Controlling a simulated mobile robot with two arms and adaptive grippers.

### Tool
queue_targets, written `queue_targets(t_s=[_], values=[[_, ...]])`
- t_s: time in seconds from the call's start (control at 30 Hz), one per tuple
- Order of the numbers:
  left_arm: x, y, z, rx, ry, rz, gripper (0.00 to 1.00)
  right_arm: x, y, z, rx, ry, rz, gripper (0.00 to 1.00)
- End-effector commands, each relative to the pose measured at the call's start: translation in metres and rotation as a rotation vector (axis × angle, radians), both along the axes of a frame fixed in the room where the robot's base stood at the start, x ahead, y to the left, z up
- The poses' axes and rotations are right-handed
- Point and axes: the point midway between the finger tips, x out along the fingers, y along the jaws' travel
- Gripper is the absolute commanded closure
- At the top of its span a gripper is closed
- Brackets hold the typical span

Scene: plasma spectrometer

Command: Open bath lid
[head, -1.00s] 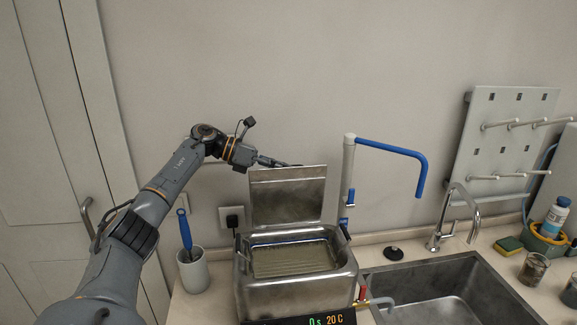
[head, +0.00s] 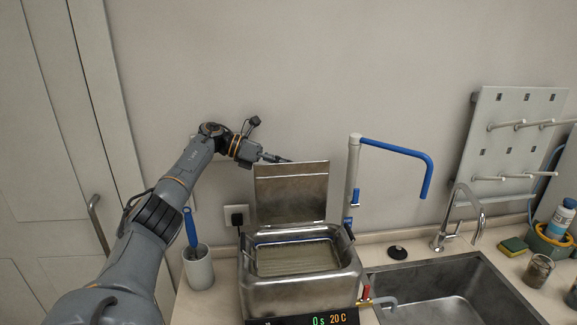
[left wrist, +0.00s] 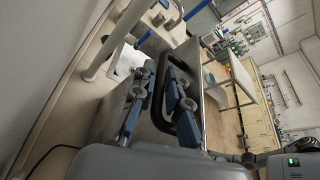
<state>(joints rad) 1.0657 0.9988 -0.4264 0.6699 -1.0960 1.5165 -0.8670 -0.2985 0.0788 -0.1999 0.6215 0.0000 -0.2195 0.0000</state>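The bath lid (head: 291,190) stands upright at the back of the metal bath (head: 300,295), whose opening with a grate inside is uncovered. My left gripper (head: 287,161) reaches in from the left to the lid's upper edge. Its end is partly hidden behind the lid. My right gripper is out of view.
A white cup with a blue brush (head: 198,268) stands left of the bath. A blue-tipped pipe (head: 352,185) rises behind its right corner. The sink (head: 440,290) and tap (head: 440,240) are to the right. A plugged outlet (head: 237,216) is on the wall.

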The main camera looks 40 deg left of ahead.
Motion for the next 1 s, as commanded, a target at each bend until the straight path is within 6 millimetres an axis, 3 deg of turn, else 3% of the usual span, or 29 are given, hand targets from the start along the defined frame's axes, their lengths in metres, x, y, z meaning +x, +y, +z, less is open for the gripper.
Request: queue_targets(t_s=[0.37,0.8,1.0], values=[[0.0,0.0,0.005,0.002,-0.001,0.0,0.8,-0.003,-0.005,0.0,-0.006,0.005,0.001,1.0],[0.0,0.0,0.082,0.001,-0.004,0.0,0.8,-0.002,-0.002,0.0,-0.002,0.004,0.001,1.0],[0.0,0.0,0.098,0.001,-0.001,0.0,0.8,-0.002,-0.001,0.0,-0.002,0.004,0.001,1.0]])
